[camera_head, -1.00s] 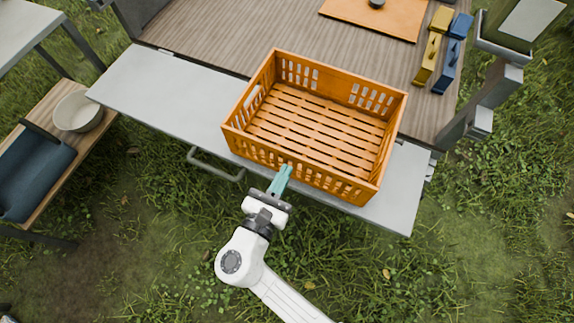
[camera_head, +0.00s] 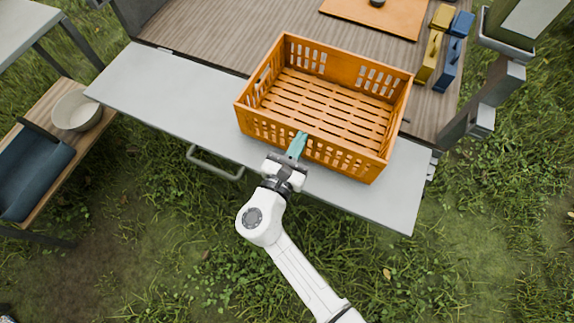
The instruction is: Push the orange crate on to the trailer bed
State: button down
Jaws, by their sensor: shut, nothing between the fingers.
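The orange crate (camera_head: 262,129) is empty, slatted and upright. Its near part is over the grey tailgate (camera_head: 180,98), and its far part reaches over the wooden trailer bed (camera_head: 215,45). My gripper (camera_head: 298,145) has teal fingers, shut and empty, at the crate's near wall, left of the middle of that side. The fingertips appear to touch the wall; exact contact is hard to tell from above.
An orange board (camera_head: 376,16) lies on the bed behind the crate. Yellow and blue cases (camera_head: 447,65) stand at the bed's right. A bench (camera_head: 50,100) with a pale bowl (camera_head: 76,110) and a dark blue bag (camera_head: 35,170) is at left. Bed left of the crate is clear.

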jog(key=b+x, duration=1.1)
jog(key=x, duration=1.5)
jog(key=shift+f, duration=0.15)
jog(key=shift+s, duration=0.1)
